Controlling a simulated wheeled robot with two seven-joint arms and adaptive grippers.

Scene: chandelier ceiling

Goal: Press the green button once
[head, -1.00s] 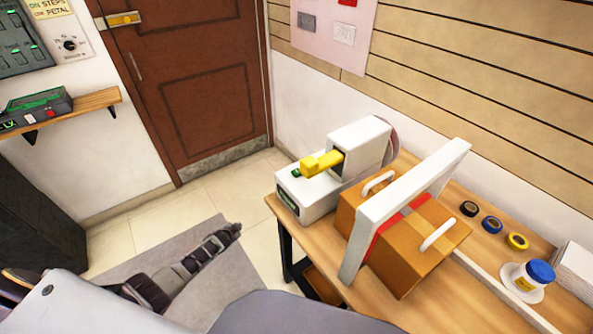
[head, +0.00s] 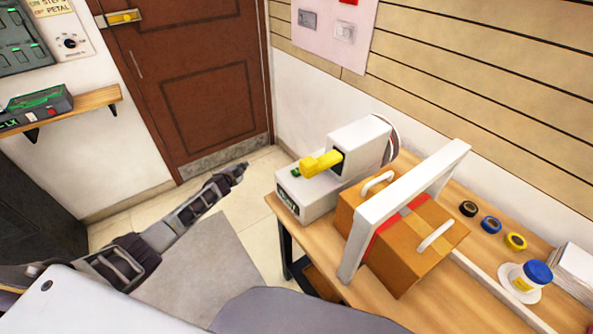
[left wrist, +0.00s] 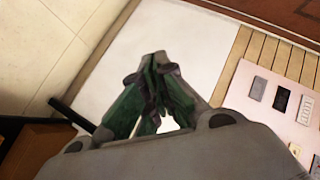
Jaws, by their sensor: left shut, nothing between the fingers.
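My right gripper is not in view.
A brown box (head: 412,245) with a white frame stands beside the machine. Several tape rolls and a blue-capped jar (head: 538,274) are at right. A pink panel (head: 325,38) with switches is on the wall; it also shows in the left wrist view (left wrist: 285,128). Left floor is open.

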